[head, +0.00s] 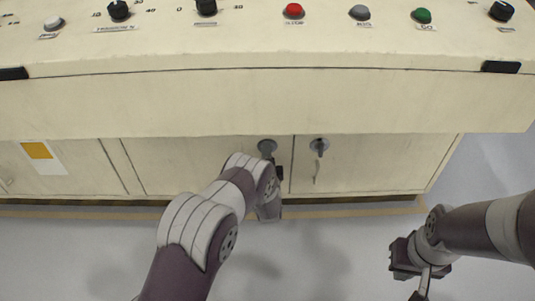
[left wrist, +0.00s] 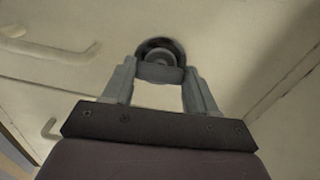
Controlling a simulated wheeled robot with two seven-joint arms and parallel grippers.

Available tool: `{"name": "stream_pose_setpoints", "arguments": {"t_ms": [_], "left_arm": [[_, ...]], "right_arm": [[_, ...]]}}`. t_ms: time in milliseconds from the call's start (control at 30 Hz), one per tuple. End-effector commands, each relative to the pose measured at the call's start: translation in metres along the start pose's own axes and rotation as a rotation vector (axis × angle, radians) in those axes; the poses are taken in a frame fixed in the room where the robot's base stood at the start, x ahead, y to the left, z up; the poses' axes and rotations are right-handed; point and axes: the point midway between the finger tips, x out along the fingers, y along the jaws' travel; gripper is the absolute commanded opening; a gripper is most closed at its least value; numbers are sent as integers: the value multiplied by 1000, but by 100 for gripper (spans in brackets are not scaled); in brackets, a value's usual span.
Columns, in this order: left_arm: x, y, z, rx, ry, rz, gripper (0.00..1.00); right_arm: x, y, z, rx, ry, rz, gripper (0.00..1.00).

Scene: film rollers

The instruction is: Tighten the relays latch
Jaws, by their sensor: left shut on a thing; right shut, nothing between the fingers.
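Two round grey latches sit on the lower cabinet doors in the head view, the left latch (head: 267,146) and the right latch (head: 319,146). No readable label shows which one is the relays latch. My left gripper (left wrist: 160,74) is at the left latch, shut on its handle. In the left wrist view the latch's round dark base (left wrist: 160,48) shows just beyond the fingertips, and the handle is partly hidden between the fingers. In the head view my left wrist hides the area below the latch. My right gripper (head: 403,260) is shut and empty, low at the right, away from the cabinet.
The cream cabinet (head: 380,105) has a sloped top panel with knobs and coloured buttons, including a red button (head: 293,11) and a green button (head: 422,15). Pale door handles (left wrist: 50,48) show in the left wrist view. Grey floor (head: 480,190) lies open at the right.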

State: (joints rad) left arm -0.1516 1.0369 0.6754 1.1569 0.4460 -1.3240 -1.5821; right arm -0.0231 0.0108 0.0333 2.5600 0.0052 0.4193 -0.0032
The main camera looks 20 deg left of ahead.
Motion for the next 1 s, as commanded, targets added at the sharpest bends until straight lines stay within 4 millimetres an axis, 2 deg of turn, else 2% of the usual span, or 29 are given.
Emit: {"name": "stream_pose_setpoints", "arguments": {"t_ms": [667, 700, 767, 1000], "left_arm": [[0, 1, 0, 59, 0, 1, 27], [0, 0, 0, 59, 0, 1, 64], [0, 0, 0, 59, 0, 1, 83], [0, 0, 0, 58, 0, 1, 83]], "right_arm": [[-2, 0, 0, 0, 0, 0, 0], [-2, 0, 0, 0, 0, 0, 0], [-2, 0, 0, 0, 0, 0, 0], [-2, 0, 0, 0, 0, 0, 0]]}}
